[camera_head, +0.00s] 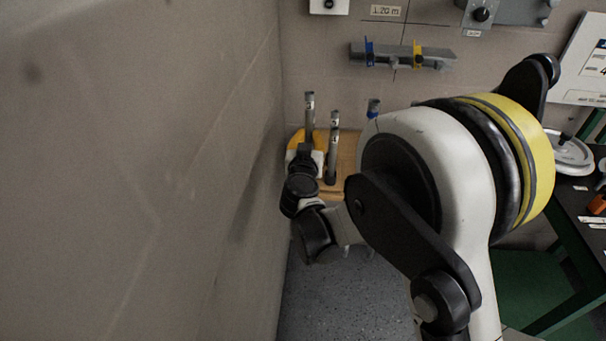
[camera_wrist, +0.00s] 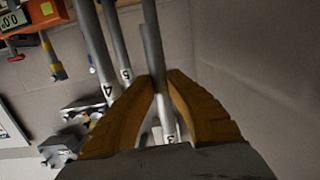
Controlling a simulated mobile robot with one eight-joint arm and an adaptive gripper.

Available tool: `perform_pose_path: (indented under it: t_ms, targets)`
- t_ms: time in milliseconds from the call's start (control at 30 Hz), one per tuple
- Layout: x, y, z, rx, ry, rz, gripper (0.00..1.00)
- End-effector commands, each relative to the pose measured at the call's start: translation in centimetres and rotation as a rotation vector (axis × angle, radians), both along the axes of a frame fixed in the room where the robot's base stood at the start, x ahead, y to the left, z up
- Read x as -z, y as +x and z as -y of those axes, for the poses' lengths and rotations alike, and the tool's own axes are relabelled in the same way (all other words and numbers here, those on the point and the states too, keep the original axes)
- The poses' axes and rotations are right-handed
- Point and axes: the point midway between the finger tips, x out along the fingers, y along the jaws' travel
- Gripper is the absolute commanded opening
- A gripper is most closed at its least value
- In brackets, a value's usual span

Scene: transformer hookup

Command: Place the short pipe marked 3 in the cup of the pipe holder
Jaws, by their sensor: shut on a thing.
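My gripper (camera_wrist: 160,85) has two orange fingers shut on a short grey pipe (camera_wrist: 156,62) in the wrist view. A label reading 3 (camera_wrist: 170,138) shows low on this pipe, between the fingers. In the head view my gripper (camera_head: 307,140) is by the left wall, with an upright grey pipe (camera_head: 309,106) rising from it. A grey wall bracket (camera_head: 437,58) with a blue and a yellow clamp hangs farther back. I cannot tell which part is the pipe holder's cup. The held pipe's lower end is hidden in the head view.
Pipes marked 4 (camera_wrist: 96,50) and 5 (camera_wrist: 115,40) stand close left of the held pipe. In the head view, another upright pipe (camera_head: 333,150) stands right of my gripper over a wooden board (camera_head: 347,150). The left wall (camera_head: 180,170) is very close. My arm hides much of the right side.

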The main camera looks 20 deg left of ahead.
Motion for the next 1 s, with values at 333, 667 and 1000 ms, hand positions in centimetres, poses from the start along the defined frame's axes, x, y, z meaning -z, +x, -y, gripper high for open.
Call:
perform_pose_path:
  t_ms: [333,667,1000]
  targets:
    - [6.1,0.0,-0.1,0.001,0.0,0.0,0.0]
    - [10.0,0.0,0.0,0.001,0.0,0.0,0.0]
    - [10.0,0.0,0.0,0.001,0.0,0.0,0.0]
